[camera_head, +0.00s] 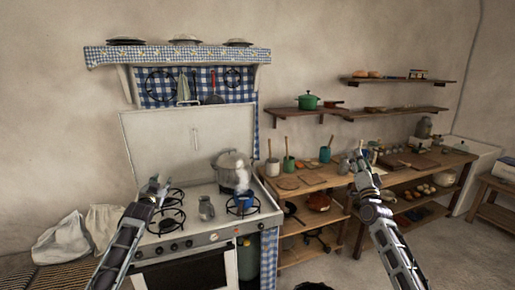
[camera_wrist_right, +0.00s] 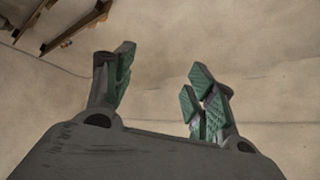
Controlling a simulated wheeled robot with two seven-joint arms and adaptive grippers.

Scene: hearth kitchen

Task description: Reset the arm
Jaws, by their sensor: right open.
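My left gripper (camera_head: 153,187) is raised in front of the left side of the white stove, at the end of my left arm. It is small in the head view, and I cannot tell whether its fingers are apart. My right gripper (camera_head: 361,163) is raised in front of the wooden counter. In the right wrist view its green-padded fingers (camera_wrist_right: 160,95) are spread wide apart, with only bare wall between them. It holds nothing.
A white stove (camera_head: 213,240) carries a lidded steel pot (camera_head: 232,170), a small metal jug (camera_head: 206,208) and a blue item (camera_head: 243,201). A wooden counter (camera_head: 303,180) with jars and utensils stands to the right. White sacks (camera_head: 62,242) lie at left.

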